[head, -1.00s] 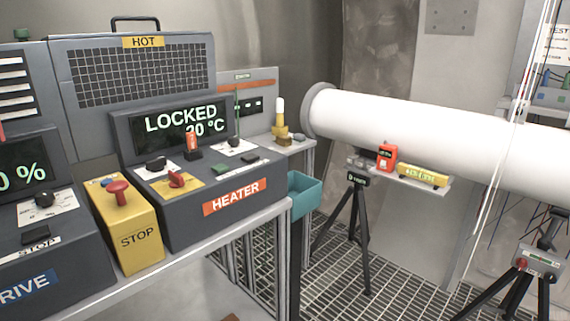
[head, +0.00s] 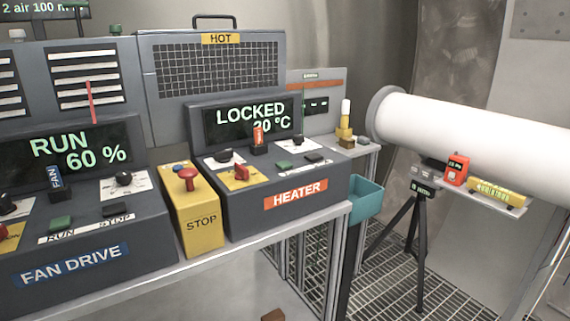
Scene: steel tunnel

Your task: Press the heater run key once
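The heater box (head: 244,205) is grey, with an orange HEATER label (head: 296,194) on its front. Its display (head: 247,125) reads LOCKED and 20 °C. A green key (head: 283,165) and a black key (head: 314,157) sit on its sloped top; their lettering is too small to read. The top also has black knobs (head: 224,156), a red switch (head: 241,173) on a yellow plate and an upright orange tag (head: 258,136). Neither of my grippers is in the head view.
Left of the heater stand a yellow STOP box (head: 203,222) with a red mushroom button and the fan drive box (head: 90,243), showing RUN 60 %. A teal bin (head: 366,198) hangs at the bench's right end. A white tube (head: 470,128) and tripod (head: 415,235) are further right.

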